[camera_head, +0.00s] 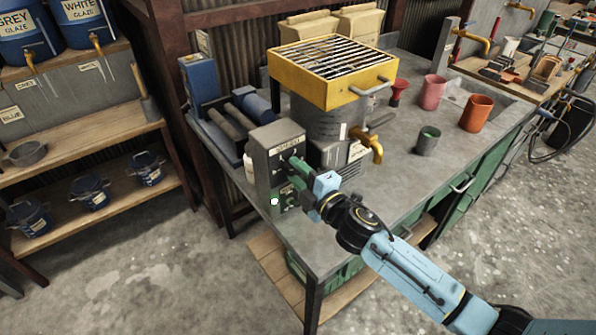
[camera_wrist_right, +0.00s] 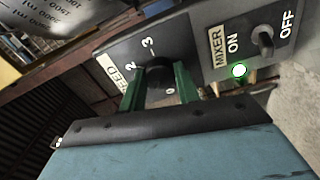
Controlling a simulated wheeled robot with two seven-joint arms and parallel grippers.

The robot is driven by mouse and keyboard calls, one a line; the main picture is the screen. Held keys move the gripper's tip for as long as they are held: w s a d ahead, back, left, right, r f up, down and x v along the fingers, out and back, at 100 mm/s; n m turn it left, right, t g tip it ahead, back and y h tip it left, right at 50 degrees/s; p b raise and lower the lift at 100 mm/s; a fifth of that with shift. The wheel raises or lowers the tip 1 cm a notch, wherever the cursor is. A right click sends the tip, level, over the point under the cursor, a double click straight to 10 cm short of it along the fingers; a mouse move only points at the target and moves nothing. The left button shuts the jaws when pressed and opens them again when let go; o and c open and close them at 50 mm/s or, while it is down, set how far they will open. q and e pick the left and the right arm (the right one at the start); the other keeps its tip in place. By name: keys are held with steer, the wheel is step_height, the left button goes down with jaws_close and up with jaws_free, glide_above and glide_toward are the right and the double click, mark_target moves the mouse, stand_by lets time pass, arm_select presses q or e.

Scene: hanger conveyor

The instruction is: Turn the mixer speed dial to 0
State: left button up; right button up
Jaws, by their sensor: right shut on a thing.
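The grey speed control box (camera_head: 263,165) stands at the near left corner of the metal workbench. My right gripper (camera_head: 295,170) reaches its front face from the right. In the right wrist view, the green fingers of my right gripper (camera_wrist_right: 159,85) are shut on the dark round speed dial (camera_wrist_right: 158,72), one finger on each side. The marks 2, 3 and 0 show around the dial on the dark speed plate (camera_wrist_right: 125,62). Which mark the dial points to cannot be told, as the fingers cover part of it. My left gripper is in neither view.
Below the dial is the mixer switch (camera_wrist_right: 264,40) with ON and OFF labels, and a lit green lamp (camera_wrist_right: 239,71). The mixer drum (camera_head: 318,120) with its yellow grate (camera_head: 330,70) stands behind the box. Cups, including a grey one (camera_head: 428,141), stand to the right.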

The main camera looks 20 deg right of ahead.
steer(key=n, duration=0.4)
steer(key=shift+n+p, duration=0.35)
steer(key=shift+n, duration=1.45)
steer(key=o, duration=1)
steer(key=shift+s, duration=0.1)
steer(key=shift+b+v, duration=0.9)
steer(key=shift+v, duration=5.75)
